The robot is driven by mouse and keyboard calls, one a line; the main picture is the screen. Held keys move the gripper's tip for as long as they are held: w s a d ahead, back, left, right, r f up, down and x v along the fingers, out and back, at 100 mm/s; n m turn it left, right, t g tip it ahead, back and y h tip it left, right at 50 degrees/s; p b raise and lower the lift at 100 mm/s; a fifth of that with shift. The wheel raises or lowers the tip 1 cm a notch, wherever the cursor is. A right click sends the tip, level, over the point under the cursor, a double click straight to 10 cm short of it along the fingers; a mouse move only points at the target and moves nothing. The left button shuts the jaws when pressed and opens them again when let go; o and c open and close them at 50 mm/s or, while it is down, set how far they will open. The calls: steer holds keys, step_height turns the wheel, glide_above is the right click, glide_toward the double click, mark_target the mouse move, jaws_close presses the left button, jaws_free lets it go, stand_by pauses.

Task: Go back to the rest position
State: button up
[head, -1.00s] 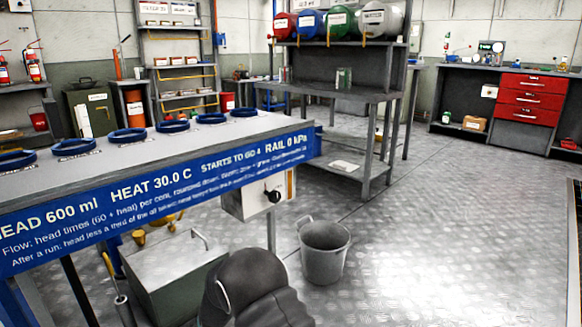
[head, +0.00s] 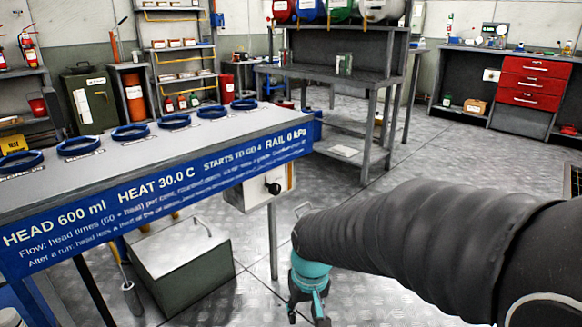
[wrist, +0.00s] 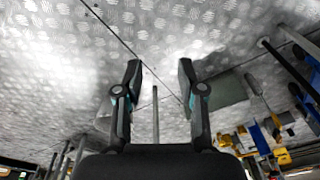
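My gripper (head: 308,308) hangs at the end of my dark sleeved arm, low in the middle of the head view, with a teal wrist part above it. In the wrist view my gripper (wrist: 157,75) shows two dark fingers set well apart with nothing between them. It is open and empty, above the metal plate floor (wrist: 60,85). It is in front of the grey bench (head: 100,165) with the blue lettered front and to the right of the green box (head: 185,262).
Several blue rings (head: 130,132) lie on the bench top. A box with a black knob (head: 273,188) hangs at its right end. A dark shelf rack (head: 380,125) stands behind. A red drawer unit (head: 535,87) is at the back right. Open floor (head: 440,155) lies between.

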steer(key=s+d+r+m+t+p, duration=0.1)
steer(key=s+d+r+t+p, duration=0.1)
steer(key=s+d+r, duration=0.4)
steer(key=s+d+r+m+t+p, duration=0.1)
steer(key=s+d+r+t+p, duration=0.1)
steer(key=s+d+r, duration=0.4)
step_height(320, 180, up, 6)
steer(key=shift+s+d+f+m+h+p, duration=0.1)
steer(key=shift+s+d+m+h+p, duration=0.3)
steer(key=shift+d+p, duration=0.1)
